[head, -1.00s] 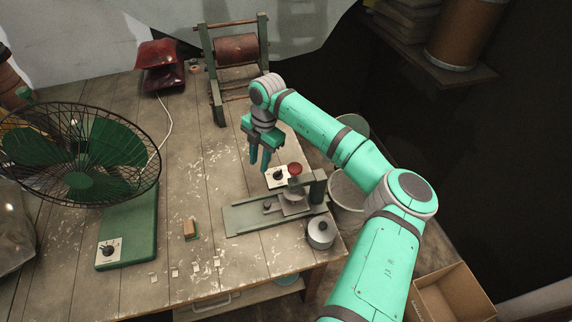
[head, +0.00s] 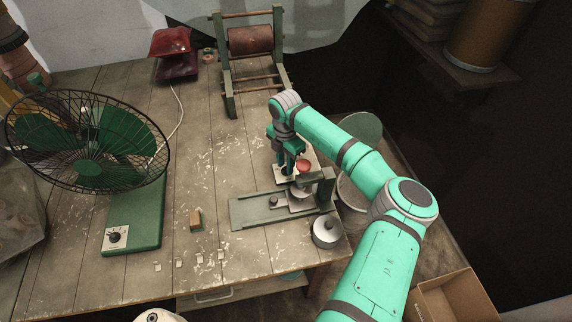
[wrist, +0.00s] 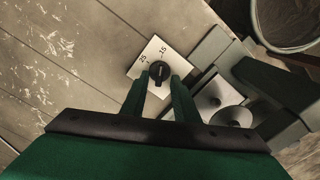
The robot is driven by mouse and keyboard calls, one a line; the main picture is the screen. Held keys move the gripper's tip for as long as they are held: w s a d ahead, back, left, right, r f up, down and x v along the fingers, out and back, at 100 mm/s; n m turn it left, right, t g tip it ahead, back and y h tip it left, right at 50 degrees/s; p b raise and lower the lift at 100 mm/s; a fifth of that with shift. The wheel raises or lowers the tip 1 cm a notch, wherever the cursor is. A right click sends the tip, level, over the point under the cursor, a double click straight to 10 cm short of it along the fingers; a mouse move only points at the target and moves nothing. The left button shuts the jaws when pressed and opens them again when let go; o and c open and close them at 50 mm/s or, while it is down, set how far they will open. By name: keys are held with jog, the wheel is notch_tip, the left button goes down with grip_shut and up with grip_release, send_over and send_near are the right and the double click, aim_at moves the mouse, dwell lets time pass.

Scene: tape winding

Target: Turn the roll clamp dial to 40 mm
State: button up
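The clamp dial is a black knob (wrist: 159,71) on a white square plate (wrist: 144,62), with the marks 25 and 15 readable in the wrist view. I cannot clearly read its pointer, and the near part of the plate is hidden. My gripper (wrist: 160,82) points down over the dial, its two fingers apart on either side of the knob. I cannot tell whether they touch it. In the head view my gripper (head: 288,170) covers the knob; part of the plate (head: 279,177) shows. The green roll clamp (head: 247,210) stands just in front.
A red knob (head: 304,165) and the clamp's upright (head: 326,189) stand close to the right of my gripper. A winding frame (head: 229,75) is behind.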

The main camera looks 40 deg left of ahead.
jog(key=shift+a+f, duration=0.1)
jog(key=shift+f, duration=0.25)
jog(key=shift+w, duration=0.1)
grip_shut()
